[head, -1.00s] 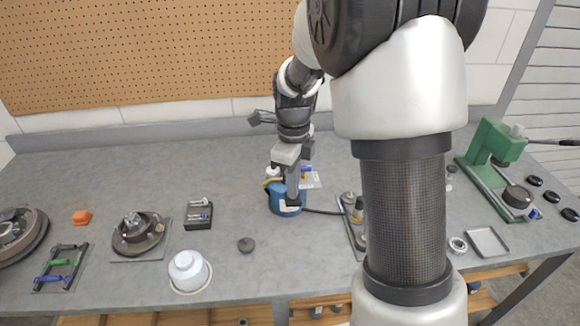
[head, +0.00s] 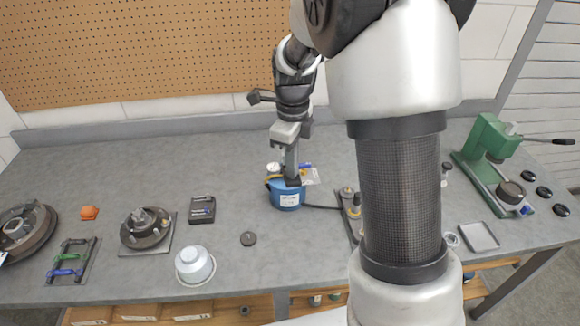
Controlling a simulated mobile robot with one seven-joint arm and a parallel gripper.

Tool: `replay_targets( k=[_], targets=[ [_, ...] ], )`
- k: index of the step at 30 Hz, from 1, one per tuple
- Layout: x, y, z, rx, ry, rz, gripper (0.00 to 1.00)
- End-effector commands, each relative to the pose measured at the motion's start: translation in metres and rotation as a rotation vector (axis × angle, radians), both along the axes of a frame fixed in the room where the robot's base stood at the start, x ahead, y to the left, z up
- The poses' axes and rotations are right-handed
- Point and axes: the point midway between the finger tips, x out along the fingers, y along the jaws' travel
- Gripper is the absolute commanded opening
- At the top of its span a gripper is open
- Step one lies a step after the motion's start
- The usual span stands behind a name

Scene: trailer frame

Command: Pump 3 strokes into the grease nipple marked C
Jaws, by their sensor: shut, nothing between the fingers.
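A round blue pump unit (head: 287,196) with a pale label stands on the middle of the bench. A dark hose (head: 322,207) runs from it to the right, toward a plate with several small upright fittings (head: 349,205). My arm covers part of that plate. I cannot read any letter there, so I cannot tell which fitting is C. My gripper (head: 292,182) points down, shut and empty, at the top of the blue unit. I cannot tell whether it touches the unit.
On the left are a white bowl (head: 195,266), a disc hub (head: 145,228), a dark box (head: 202,210) and a rack with coloured handles (head: 71,260). On the right are a green press (head: 487,150) and a shallow tray (head: 479,236). A pegboard (head: 140,50) stands behind.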

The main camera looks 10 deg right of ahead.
Motion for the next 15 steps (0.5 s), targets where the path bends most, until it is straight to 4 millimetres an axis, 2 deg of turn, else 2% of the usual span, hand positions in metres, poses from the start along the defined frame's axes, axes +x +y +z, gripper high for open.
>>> replay_targets(
  k=[8,15],
  targets=[
    [-0.002,0.0,-0.005,0.0,0.003,0.0,0.0],
    [-0.005,0.0,-0.018,0.0,0.001,0.0,0.0]
  ],
)
